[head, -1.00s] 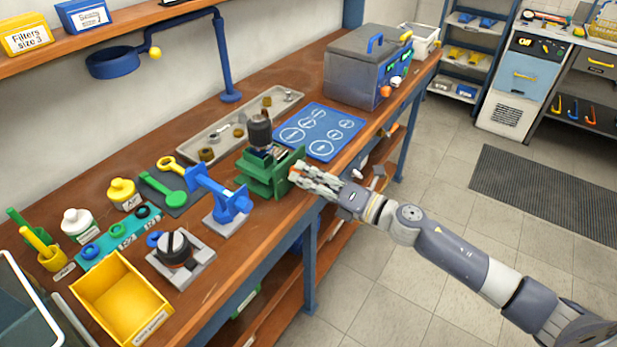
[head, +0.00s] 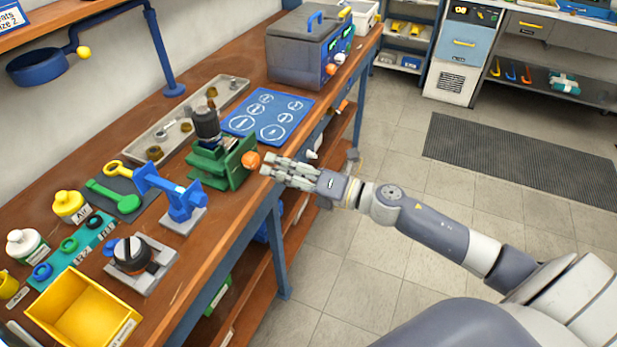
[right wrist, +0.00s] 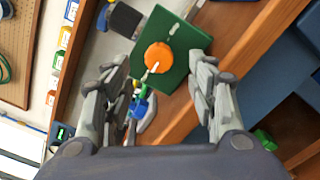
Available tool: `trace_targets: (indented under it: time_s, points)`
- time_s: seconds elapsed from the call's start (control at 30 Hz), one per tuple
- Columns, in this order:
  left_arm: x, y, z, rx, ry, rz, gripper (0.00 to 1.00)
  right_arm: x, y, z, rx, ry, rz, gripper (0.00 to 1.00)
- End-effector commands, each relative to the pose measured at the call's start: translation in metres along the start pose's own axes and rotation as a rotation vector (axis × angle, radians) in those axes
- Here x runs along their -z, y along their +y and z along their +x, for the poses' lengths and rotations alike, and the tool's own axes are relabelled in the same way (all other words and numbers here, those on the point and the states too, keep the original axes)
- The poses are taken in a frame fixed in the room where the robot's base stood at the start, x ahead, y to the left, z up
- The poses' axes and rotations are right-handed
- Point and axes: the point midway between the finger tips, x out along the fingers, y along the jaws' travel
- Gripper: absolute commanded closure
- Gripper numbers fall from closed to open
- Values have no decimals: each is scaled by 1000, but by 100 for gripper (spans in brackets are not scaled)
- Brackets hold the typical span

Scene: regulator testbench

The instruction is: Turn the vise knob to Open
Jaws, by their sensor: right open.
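The green vise (head: 222,163) stands near the bench's front edge and holds a dark cylindrical part (head: 207,122) upright. Its orange knob (head: 251,160) faces the front, with a white pointer mark. In the right wrist view the knob (right wrist: 160,57) sits on the green plate (right wrist: 178,50), ahead of my gripper and between the lines of its fingers. My right gripper (head: 272,168) is open and empty, its fingertips just in front of the knob. In the right wrist view the fingers (right wrist: 160,80) are spread wide. I cannot tell whether they touch the knob. My left gripper is not in view.
A blue stand (head: 178,195) is left of the vise. A blue mat with circles (head: 268,116) and a grey tray (head: 170,130) lie behind it. A grey machine (head: 300,58) stands at the far end.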

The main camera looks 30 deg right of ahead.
Motion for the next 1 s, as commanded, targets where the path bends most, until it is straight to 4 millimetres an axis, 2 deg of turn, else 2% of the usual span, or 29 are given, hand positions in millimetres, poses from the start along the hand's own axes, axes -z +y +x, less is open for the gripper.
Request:
trace_targets:
  time_s: [0.3, 0.5, 0.7, 1.0]
  points:
    - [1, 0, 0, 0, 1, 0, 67, 1, 0, -45, 1, 2, -1, 47]
    - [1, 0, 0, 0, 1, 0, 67, 0, 0, -64, 1, 0, 0, 47]
    - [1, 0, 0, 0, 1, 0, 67, 0, 1, -72, -1, 1, -2, 47]
    - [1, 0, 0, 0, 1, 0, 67, 0, 1, -72, -1, 1, -2, 47]
